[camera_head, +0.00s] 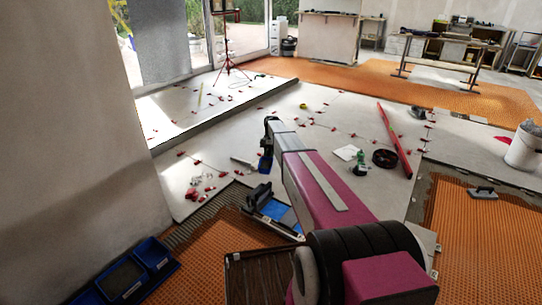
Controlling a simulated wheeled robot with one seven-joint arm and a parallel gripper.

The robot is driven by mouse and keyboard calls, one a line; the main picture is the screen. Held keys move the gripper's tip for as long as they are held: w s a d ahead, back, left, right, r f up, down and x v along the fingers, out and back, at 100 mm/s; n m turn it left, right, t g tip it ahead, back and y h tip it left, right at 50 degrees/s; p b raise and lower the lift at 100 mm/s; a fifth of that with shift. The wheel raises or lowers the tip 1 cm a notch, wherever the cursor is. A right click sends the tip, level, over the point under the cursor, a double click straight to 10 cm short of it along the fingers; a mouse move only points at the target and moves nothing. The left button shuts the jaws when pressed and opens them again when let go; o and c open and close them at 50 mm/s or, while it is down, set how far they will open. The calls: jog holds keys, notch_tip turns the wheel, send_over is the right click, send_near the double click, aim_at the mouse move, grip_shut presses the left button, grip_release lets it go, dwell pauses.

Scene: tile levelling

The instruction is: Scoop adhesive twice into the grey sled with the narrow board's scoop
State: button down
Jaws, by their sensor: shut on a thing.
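My arm reaches forward from the lower right, and my gripper (267,148) is at its far end, partly hidden by the arm. It is shut on a small dark-blue tool (265,163) above the pale tiles; I cannot tell whether this is the narrow board's scoop. A dark-handled tool with a blue flat part (281,212) lies at the tile edge, nearer and partly behind my arm. I cannot make out the grey sled or the adhesive for certain. A white bucket (523,148) stands at the far right; its contents are unclear.
Blue bins (154,253) stand at lower left by the wall. A brown ribbed tray (240,280) is below my arm. A grey float (482,192) lies on orange matting at right. A long red bar (394,140) and several red clips lie on the tiles.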

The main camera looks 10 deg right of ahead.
jog(key=w+d+f+m+y, duration=0.1)
jog(key=w+d+f+m, duration=0.1)
jog(key=w+f, duration=1.2)
jog(key=w+d+f+m+y, duration=0.1)
jog(key=w+d+f+m, duration=0.15)
jog(key=w+f, duration=1.15)
jog(key=s+a+r+t+h, duration=0.2)
jog(key=s+a+t+h, duration=0.4)
jog(key=s+t+h, duration=0.1)
jog(key=shift+s+a+t+h, duration=0.35)
jog(key=shift+t+h, duration=0.45)
jog(key=shift+r, duration=0.1)
notch_tip(320, 180, up, 7)
jog(key=g+y, duration=0.6)
